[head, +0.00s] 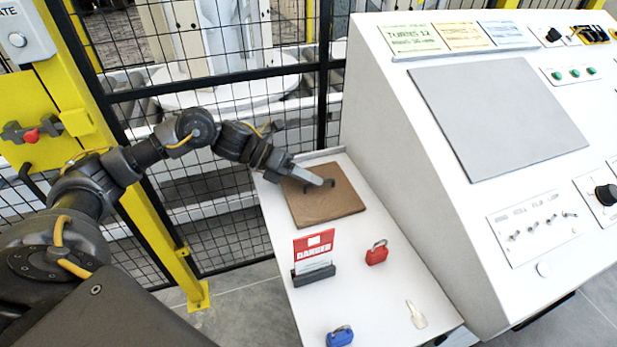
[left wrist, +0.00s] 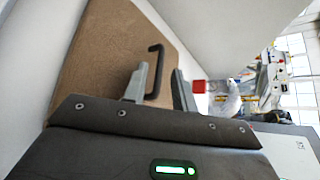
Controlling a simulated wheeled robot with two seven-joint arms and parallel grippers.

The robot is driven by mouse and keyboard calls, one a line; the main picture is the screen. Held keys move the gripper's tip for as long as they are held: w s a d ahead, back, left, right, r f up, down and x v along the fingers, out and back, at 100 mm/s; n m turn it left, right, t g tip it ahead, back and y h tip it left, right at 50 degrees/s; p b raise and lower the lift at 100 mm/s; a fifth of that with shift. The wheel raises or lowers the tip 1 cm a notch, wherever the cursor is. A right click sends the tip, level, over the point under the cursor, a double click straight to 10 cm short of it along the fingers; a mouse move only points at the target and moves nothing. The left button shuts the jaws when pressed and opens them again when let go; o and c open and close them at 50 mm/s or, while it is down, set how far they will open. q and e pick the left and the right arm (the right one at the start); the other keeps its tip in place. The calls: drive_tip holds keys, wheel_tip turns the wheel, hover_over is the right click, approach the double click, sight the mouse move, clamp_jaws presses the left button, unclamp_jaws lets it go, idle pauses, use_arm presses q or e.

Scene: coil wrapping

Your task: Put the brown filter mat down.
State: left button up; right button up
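The brown filter mat (head: 325,207) lies on the far part of the white side shelf (head: 379,282), apparently flat. The mat (left wrist: 110,45) also fills much of the left wrist view, with its black handle (left wrist: 154,72) standing up from it. My left gripper (head: 310,179) is over the mat at the handle. In the left wrist view its two grey fingers (left wrist: 160,87) are apart, and the handle shows between them with a visible gap. The fingers do not appear closed on it. My right gripper is in neither view.
A red danger sign (head: 314,252), a red padlock (head: 377,252), a blue padlock (head: 340,336) and a pale tag (head: 416,315) stand or lie nearer on the shelf. The sloped control console (head: 450,120) rises at right; black mesh fencing (head: 220,200) is behind and left.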

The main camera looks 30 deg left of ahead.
use_arm(q)
drive_tip(key=shift+r, duration=0.1)
drive_tip(key=shift+s+a, duration=0.1)
drive_tip(key=shift+a, duration=0.25)
drive_tip(key=b+v, duration=0.2)
drive_tip(key=v, duration=0.9)
drive_tip(key=shift+a+b, duration=0.25)
drive_tip(key=shift+b, duration=0.05)
drive_tip(key=shift+s, duration=0.15)
